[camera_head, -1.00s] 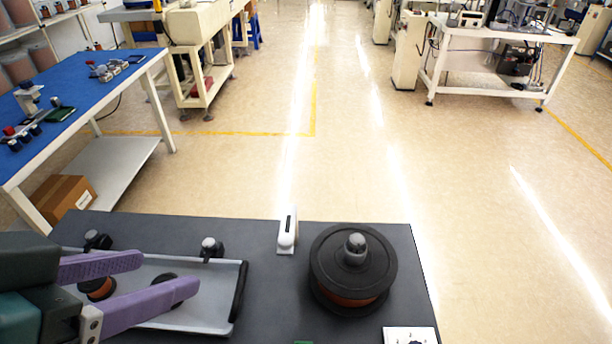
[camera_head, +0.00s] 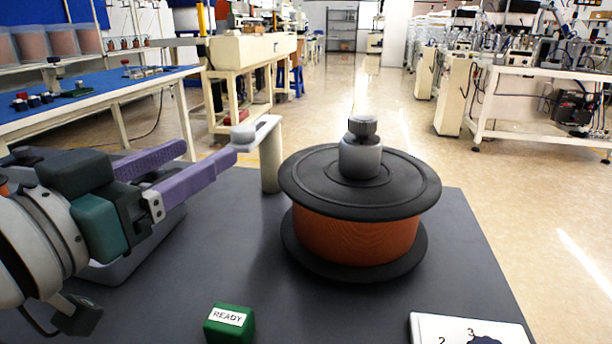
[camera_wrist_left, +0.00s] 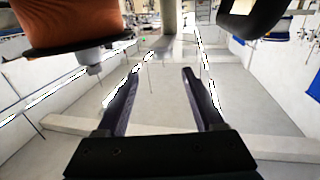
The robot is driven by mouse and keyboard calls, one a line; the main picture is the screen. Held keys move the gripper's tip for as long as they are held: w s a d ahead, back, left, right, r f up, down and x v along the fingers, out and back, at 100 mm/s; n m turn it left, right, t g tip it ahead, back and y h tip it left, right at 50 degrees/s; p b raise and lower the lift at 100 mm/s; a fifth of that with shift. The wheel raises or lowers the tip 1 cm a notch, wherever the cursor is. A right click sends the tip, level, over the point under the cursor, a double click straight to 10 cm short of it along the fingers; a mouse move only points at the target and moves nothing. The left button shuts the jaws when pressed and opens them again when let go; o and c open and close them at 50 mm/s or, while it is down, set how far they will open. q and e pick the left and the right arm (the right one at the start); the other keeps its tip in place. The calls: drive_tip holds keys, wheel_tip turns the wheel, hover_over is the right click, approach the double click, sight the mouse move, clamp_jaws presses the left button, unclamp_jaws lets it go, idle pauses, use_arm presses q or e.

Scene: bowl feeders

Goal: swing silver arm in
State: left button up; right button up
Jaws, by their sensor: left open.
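The silver arm (camera_head: 255,132) is a pale bar on top of an upright post (camera_head: 270,165), with a round grey knob at its left end. It stands just left of the copper spool (camera_head: 357,237), which has black flanges and a grey hub with a dark knob on top. My left gripper (camera_head: 207,151) is open, its purple fingers pointing right, with the nearer fingertip close to the silver arm's knob. I cannot tell whether they touch. In the left wrist view my open fingers (camera_wrist_left: 161,72) have nothing between them, and the spool (camera_wrist_left: 70,22) shows upper left. My right gripper is out of view.
A green READY block (camera_head: 229,324) and a white card (camera_head: 468,329) lie near the front of the dark table (camera_head: 270,285). My left arm covers much of a tray at left. A blue-topped bench (camera_head: 100,90) stands behind.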

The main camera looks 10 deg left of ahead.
sight(236, 137)
use_arm(q)
drive_tip(key=b+x, duration=0.1)
drive_tip(key=x, duration=0.9)
drive_tip(key=shift+w+a+f+b, duration=0.15)
drive_tip(key=shift+a+b, duration=0.05)
drive_tip(key=shift+b, duration=0.15)
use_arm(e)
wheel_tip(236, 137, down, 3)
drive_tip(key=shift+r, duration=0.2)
use_arm(q)
clamp_jaws()
idle(0.6)
